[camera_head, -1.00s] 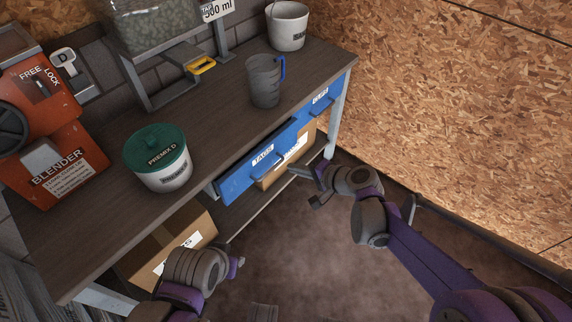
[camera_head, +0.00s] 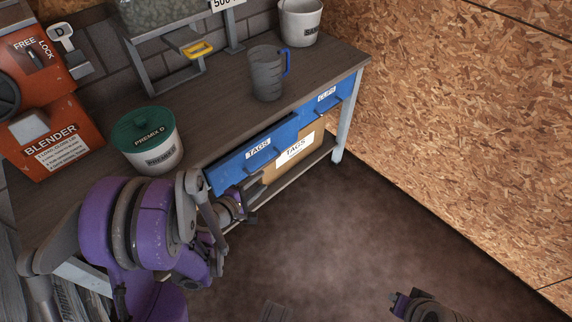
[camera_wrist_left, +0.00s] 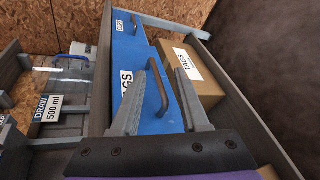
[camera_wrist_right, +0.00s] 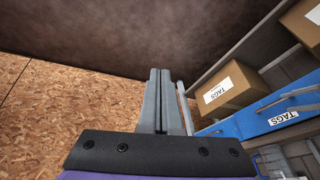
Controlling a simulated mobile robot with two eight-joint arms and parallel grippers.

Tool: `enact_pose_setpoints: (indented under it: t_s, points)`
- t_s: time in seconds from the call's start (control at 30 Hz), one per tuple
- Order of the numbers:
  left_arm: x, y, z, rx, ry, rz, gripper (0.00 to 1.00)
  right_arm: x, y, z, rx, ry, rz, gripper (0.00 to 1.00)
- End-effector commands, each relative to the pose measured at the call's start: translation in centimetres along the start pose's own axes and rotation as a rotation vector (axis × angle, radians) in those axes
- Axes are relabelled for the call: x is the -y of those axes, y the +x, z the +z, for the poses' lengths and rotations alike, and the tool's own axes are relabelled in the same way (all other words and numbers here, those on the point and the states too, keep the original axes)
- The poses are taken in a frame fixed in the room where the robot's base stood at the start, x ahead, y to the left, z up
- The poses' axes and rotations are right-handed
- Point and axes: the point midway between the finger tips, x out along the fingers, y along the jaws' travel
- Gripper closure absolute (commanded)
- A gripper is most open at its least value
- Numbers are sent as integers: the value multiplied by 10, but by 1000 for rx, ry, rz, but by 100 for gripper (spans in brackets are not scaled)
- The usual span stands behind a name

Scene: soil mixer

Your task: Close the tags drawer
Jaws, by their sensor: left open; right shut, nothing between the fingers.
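The tags drawer (camera_head: 232,168) has a blue front with a white TAGS label and a bar handle (camera_head: 262,158). It sits under the bench top and stands a little proud of the clips drawer beside it. My left gripper (camera_head: 250,186) is open close to the drawer front. In the left wrist view, the tags drawer (camera_wrist_left: 150,118) and its handle (camera_wrist_left: 159,90) show between the open fingers (camera_wrist_left: 158,78); I cannot tell whether they touch. My right gripper (camera_head: 398,299) is shut and empty, low over the floor. In the right wrist view its fingers (camera_wrist_right: 162,75) are together.
The clips drawer (camera_head: 328,98) is to the right, flush under the bench. A cardboard TAGS box (camera_head: 305,143) stands on the lower shelf. A premix tub (camera_head: 150,160), a grey jug (camera_head: 267,82) and an orange blender (camera_head: 50,150) stand on the bench top (camera_head: 215,120).

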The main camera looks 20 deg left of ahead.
Motion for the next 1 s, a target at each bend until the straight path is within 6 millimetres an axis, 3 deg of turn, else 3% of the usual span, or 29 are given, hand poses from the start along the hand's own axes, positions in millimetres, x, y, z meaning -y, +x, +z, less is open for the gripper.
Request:
enact_pose_setpoints:
  t_s: [0.03, 0.2, 0.47, 0.7, 1.0]
  points:
    - [2, 1, -17, -20, -65, 41, 55, -10, 0, 12, 3, -20, 33, 100]
    - [1, -2, -44, -47, -212, 132, 55, -29, -2, 31, 10, -69, 105, 100]
    - [-4, 10, -48, -48, -241, 149, 55, -31, -16, 30, 7, -80, 119, 100]
    - [-10, 53, -50, -47, -238, 147, 55, -28, -37, 24, 0, -79, 117, 100]
    - [-13, 97, -54, -49, -238, 146, 55, -29, -28, 27, 3, -79, 116, 100]
